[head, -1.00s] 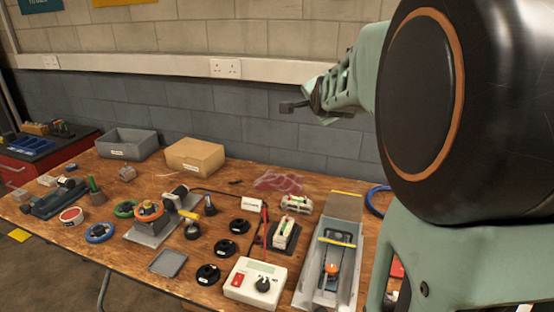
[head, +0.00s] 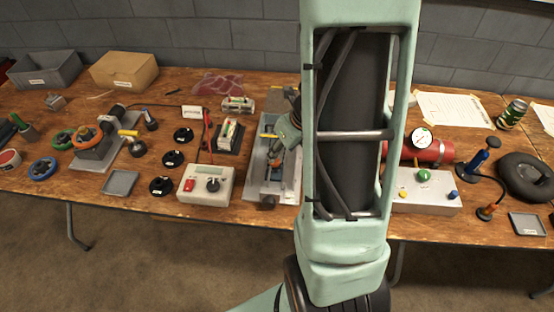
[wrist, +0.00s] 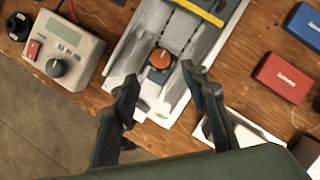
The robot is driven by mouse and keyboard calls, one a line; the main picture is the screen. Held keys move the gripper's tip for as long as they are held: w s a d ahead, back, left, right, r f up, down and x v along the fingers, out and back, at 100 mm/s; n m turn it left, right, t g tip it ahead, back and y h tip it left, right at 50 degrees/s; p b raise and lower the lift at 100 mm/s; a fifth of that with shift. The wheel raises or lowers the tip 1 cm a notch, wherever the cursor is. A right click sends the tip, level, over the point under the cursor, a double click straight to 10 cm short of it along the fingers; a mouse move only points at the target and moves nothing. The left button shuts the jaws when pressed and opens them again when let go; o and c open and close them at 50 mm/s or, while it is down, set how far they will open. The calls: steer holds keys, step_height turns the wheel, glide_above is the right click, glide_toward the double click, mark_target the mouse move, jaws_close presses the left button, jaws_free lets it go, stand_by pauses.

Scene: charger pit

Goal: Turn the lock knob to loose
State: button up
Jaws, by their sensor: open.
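The lock knob (wrist: 161,60) is a round orange knob on a dark base, set in a pale grey channel-shaped fixture (wrist: 133,58). A yellow bar (wrist: 200,12) crosses the fixture beyond the knob. In the wrist view my gripper (wrist: 159,74) is open, with one dark finger on each side of the knob's near edge. Nothing is between the fingers, and I cannot tell how far above the knob they are. In the head view the fixture (head: 256,170) is partly hidden behind my arm, and the knob is hard to make out. A pointer mark on the knob is not clear.
A grey control box (head: 206,186) with a black dial and red switch stands left of the fixture. A red box (wrist: 283,78) and a blue box (wrist: 305,25) lie to its right in the wrist view. Black round pieces (head: 173,159) lie farther left.

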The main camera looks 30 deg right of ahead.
mark_target(277, 162)
steer(key=b+x, duration=0.3)
steer(key=x, duration=0.4)
steer(key=shift+f, duration=0.2)
steer(key=shift+c, duration=0.6)
jaws_close()
